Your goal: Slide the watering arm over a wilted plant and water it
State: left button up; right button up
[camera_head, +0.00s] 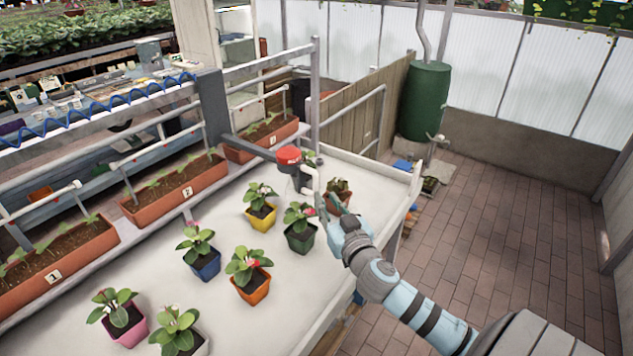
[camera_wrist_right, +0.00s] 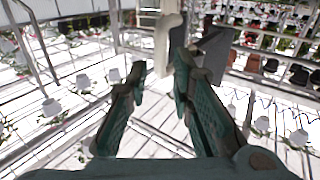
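The watering arm (camera_head: 255,148) reaches over the white table from the left, with a red cap (camera_head: 288,156) and a pale bent spout (camera_head: 309,182) at its end. My right gripper (camera_head: 322,203) is at the spout's lower end. In the right wrist view its two fingers (camera_wrist_right: 161,75) stand apart, with the pale spout (camera_wrist_right: 167,38) just beyond and between the tips; I cannot tell whether they touch it. A drooping, brownish plant (camera_head: 338,187) in a terracotta pot stands just right of the spout, partly hidden by my gripper. My left gripper is out of view.
Several upright potted plants stand on the table (camera_head: 225,315), including yellow (camera_head: 260,218), dark green (camera_head: 299,238) and orange (camera_head: 253,287) pots. Numbered planters (camera_head: 178,197) line the left side. A green barrel (camera_head: 424,100) stands behind. The brick floor (camera_head: 510,240) at right is clear.

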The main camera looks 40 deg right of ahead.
aim_at(317, 187)
jog(key=p+x, duration=0.1)
jog(key=x, duration=0.7)
jog(key=shift+s, duration=0.1)
jog(key=shift+a, duration=0.1)
grip_shut()
